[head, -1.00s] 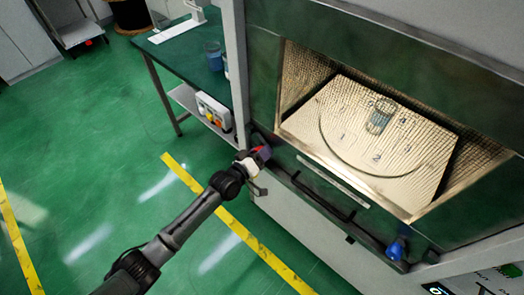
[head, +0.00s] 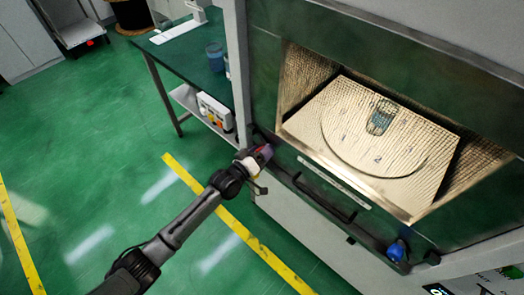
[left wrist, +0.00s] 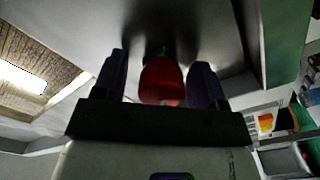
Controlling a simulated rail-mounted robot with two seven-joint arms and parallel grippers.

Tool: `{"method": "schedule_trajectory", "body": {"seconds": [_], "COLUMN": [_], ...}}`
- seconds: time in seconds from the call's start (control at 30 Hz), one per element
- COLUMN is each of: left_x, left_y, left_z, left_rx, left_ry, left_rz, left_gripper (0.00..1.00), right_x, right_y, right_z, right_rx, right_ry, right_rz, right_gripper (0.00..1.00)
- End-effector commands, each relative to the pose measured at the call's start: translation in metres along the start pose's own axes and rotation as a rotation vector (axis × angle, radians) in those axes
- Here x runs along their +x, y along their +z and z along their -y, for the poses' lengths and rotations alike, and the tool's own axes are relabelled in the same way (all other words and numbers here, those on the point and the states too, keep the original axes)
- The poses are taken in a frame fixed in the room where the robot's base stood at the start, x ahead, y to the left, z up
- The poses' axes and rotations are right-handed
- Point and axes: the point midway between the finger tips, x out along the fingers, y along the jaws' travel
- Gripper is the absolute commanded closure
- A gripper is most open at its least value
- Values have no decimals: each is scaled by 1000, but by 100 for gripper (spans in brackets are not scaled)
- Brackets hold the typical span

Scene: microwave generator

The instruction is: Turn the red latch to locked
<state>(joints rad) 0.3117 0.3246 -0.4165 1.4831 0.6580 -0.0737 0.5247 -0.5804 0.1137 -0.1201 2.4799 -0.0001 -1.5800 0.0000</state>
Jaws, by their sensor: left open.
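The red latch (left wrist: 162,80) shows in the left wrist view as a rounded red knob on the machine's dark front. It sits between the two fingers of my left gripper (left wrist: 160,85), which are open with a gap on each side. In the head view my left gripper (head: 262,155) is at the left end of the machine's lower front edge and covers most of the latch. A blue latch (head: 397,251) is at the right end of the same edge. My right gripper is not in view.
The microwave chamber (head: 370,135) is open, with a numbered plate (head: 345,135) and a glass jar (head: 381,117) inside. A dark handle bar (head: 325,198) runs along the front. A green-topped table (head: 185,55) stands at the left.

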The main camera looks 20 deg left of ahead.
Motion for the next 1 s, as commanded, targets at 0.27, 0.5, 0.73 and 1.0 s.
{"method": "schedule_trajectory", "body": {"seconds": [0.27,0.5,0.73,1.0], "left_x": [-21,-69,-108,-134], "left_y": [1,0,-1,-1], "left_z": [1,0,0,0], "left_rx": [-2,-1,0,1], "left_ry": [-3,-4,-2,0], "left_rz": [4,5,2,-1], "left_gripper": [34,34,34,34], "right_x": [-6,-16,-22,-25], "right_y": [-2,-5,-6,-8], "right_z": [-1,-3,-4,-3], "right_rx": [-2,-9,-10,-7], "right_ry": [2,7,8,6], "right_rz": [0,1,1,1], "right_gripper": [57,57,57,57]}}
